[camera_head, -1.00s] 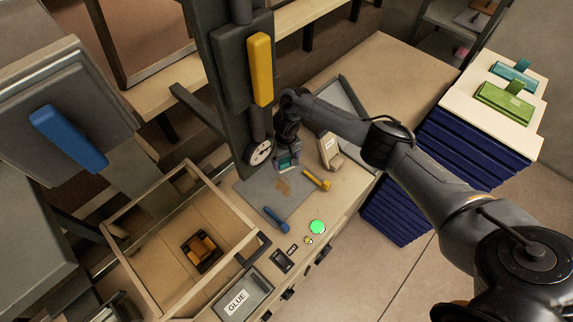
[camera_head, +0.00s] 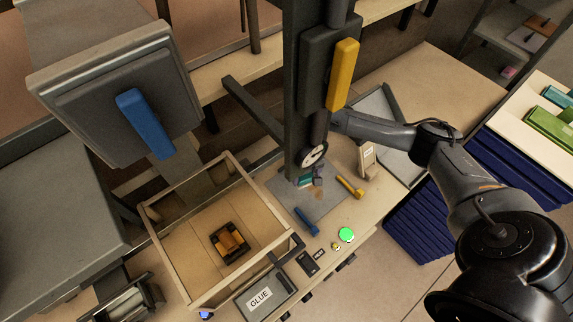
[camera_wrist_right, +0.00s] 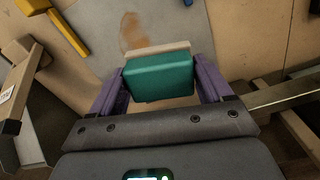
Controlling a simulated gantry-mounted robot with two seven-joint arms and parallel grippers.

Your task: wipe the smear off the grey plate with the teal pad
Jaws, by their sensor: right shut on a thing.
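The grey plate (camera_head: 286,191) lies flat on the workbench, with a brown smear (camera_head: 319,194) near its middle. My right gripper (camera_head: 312,180) is low over the back left part of the plate. It is shut on the teal pad (camera_head: 303,181), which is partly hidden behind the dark column. In the right wrist view the teal pad (camera_wrist_right: 160,78) sits between the purple fingers, with a pale layer along its far edge. The smear (camera_wrist_right: 133,30) lies just beyond that edge. I cannot tell whether the pad touches the plate. My left gripper is out of view.
A yellow-handled tool (camera_head: 350,187) and a blue-handled tool (camera_head: 306,221) lie at the plate's sides. A wood-framed box (camera_head: 182,248), a green button (camera_head: 346,234) and a beige block (camera_head: 367,160) are nearby.

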